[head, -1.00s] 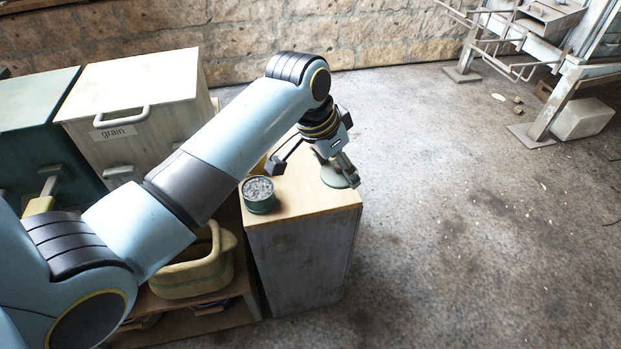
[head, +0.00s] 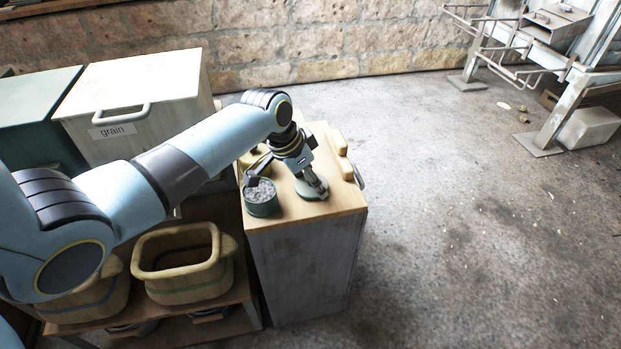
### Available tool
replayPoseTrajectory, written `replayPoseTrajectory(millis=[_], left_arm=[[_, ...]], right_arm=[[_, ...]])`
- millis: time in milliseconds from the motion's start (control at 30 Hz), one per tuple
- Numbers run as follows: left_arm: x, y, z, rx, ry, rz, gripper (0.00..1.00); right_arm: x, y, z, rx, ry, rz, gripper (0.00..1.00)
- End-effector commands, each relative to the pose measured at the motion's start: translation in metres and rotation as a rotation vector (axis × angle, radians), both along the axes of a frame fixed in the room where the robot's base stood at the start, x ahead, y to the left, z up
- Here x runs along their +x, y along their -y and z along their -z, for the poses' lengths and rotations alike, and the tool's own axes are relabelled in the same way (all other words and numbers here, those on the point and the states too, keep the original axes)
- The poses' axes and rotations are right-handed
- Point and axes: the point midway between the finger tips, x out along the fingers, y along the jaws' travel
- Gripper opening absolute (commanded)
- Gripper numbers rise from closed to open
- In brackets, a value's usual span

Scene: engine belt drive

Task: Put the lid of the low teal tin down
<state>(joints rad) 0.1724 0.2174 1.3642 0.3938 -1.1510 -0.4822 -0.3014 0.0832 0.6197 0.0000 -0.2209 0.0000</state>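The low teal tin (head: 261,204) stands open near the left front of the cabinet top, full of grey, lumpy contents. Its teal lid (head: 312,194) is to the right of the tin, apart from it, at or just above the wooden top; I cannot tell whether it touches. My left gripper (head: 314,184) reaches down from above, its fingers closed together at the middle of the lid. The fingers hide part of the lid. My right gripper is not in view.
The wooden cabinet top (head: 337,206) has bare room in front of the lid. Tan objects (head: 341,150) lie along its back right edge. A bin marked grain (head: 135,100) stands at the left. A tan basket (head: 185,285) sits on the lower shelf.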

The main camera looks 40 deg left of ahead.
Motion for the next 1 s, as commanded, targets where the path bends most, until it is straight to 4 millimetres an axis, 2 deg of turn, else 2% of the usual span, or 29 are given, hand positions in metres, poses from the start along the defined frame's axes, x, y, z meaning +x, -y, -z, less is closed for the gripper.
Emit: replayPoseTrajectory(millis=[133,167,333,667,767,1000], left_arm=[[0.000,0.000,0.003,0.000,-0.001,0.000,0.49],[0.000,0.000,0.003,0.000,-0.001,0.000,0.68],[0.000,0.000,0.002,0.000,-0.001,0.000,0.89],[0.000,0.000,-0.003,0.000,0.000,0.000,0.89],[-0.005,-0.003,-0.015,0.002,0.002,0.000,0.89],[-0.024,-0.011,-0.066,0.003,0.002,0.002,0.89]], right_arm=[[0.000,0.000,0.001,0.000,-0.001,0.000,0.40],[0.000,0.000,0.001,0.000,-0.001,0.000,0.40],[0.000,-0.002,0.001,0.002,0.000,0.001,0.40],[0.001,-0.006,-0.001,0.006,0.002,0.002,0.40],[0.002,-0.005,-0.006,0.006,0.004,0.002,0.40],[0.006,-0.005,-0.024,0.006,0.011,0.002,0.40]])
